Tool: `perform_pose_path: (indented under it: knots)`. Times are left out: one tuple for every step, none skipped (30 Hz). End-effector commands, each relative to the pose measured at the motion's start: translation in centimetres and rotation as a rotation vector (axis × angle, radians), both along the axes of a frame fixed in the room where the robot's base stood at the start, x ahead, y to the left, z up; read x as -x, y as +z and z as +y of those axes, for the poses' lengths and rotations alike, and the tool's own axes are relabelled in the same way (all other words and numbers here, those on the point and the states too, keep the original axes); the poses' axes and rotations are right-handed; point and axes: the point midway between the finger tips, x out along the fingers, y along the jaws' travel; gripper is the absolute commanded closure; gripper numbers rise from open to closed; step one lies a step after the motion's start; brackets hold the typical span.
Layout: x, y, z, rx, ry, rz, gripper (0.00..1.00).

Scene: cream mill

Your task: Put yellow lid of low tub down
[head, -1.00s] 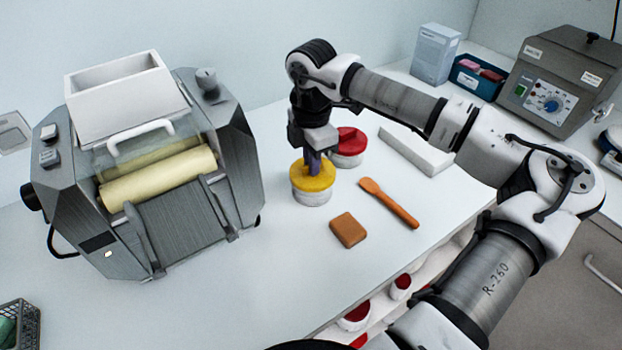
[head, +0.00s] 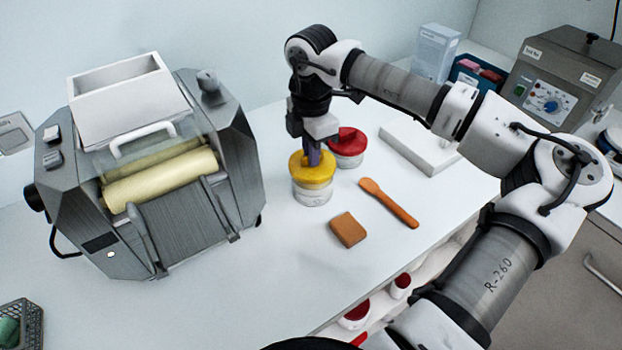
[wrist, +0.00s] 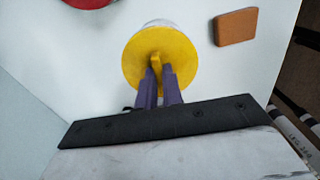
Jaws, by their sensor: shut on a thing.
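The round yellow lid (head: 311,166) has a raised grip on top. My gripper (head: 313,157) points down and its purple fingers are shut on that grip. The low white tub (head: 312,195) stands upright on the counter right under the lid. A pale yellow band shows between lid and tub, so the lid seems raised a little above it. In the wrist view the lid (wrist: 143,62) fills the space ahead of the fingers (wrist: 158,68) and hides most of the tub; a pale edge (wrist: 158,22) shows behind it.
A red-lidded tub (head: 347,140) stands close behind, to the right. An orange spatula (head: 390,204) and a brown block (head: 348,230) lie nearer the front edge. The roller mill (head: 150,180) stands at left. A white slab (head: 420,147) lies at right. Bare counter (head: 265,270) lies in front of the mill.

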Motion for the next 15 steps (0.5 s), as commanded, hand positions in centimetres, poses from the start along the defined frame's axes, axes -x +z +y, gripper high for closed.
perform_pose_path:
  knots:
    - [0.0, 0.5, 0.0, 0.001, 0.0, 0.0, 1.0]
    - [0.0, 0.7, 0.0, 0.001, 0.0, 0.0, 1.0]
    - [0.0, 1.0, 0.0, 0.0, -0.001, -0.001, 1.0]
    - [0.0, 1.2, 0.0, 0.001, -0.001, -0.002, 1.0]
    - [0.0, 1.4, 0.0, 0.001, -0.001, -0.002, 1.0]
    - [0.0, 1.6, 0.0, 0.0, -0.001, -0.001, 1.0]
    - [0.0, 1.8, 0.0, 0.0, -0.001, -0.001, 1.0]
    - [0.0, 1.8, 0.0, 0.0, -0.001, -0.001, 1.0]
    - [0.0, 1.9, 0.0, 0.0, -0.001, 0.0, 1.0]
    - [0.0, 1.9, 0.0, 0.0, -0.001, 0.0, 1.0]
    - [0.0, 1.9, 0.0, 0.0, -0.001, 0.0, 1.0]
    - [0.0, 1.9, 0.0, 0.0, -0.001, 0.0, 1.0]
    - [0.0, 1.9, 0.0, 0.0, -0.001, 0.0, 1.0]
    - [0.0, 1.9, 0.0, 0.0, -0.001, 0.0, 1.0]
    - [0.0, 1.9, 0.0, 0.0, -0.001, 0.0, 1.0]
